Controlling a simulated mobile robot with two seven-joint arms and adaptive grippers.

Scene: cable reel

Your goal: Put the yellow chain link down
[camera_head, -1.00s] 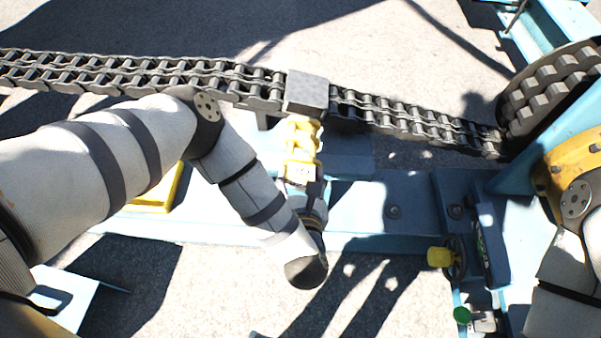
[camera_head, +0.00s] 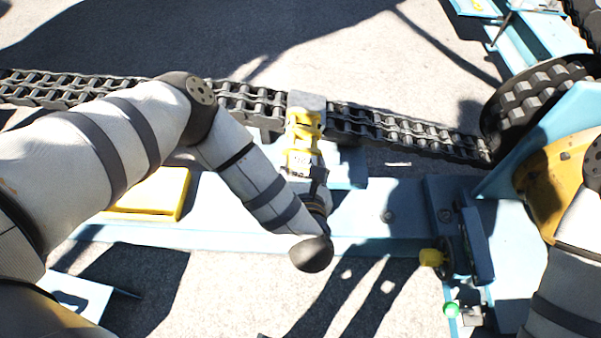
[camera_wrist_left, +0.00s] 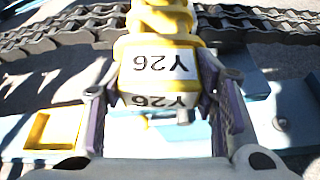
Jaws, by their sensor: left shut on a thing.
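The yellow chain link (camera_head: 304,130) has a white label reading Y26, which shows upside down in the left wrist view (camera_wrist_left: 158,62). My left gripper (camera_head: 308,178) is shut on its labelled near end; the fingers sit on both sides of it in the left wrist view (camera_wrist_left: 160,105). The link's far end reaches up to the grey block (camera_head: 306,101) in the chain line. I cannot tell whether it touches the block. My right arm shows at the right edge, but its gripper is out of view.
A dark double-row chain (camera_head: 400,128) runs across to a large toothed wheel (camera_head: 535,95) at right. A yellow tray (camera_head: 155,192) lies on the light-blue frame (camera_head: 225,222) at left. A yellow-knobbed handwheel (camera_head: 432,257) stands at lower right.

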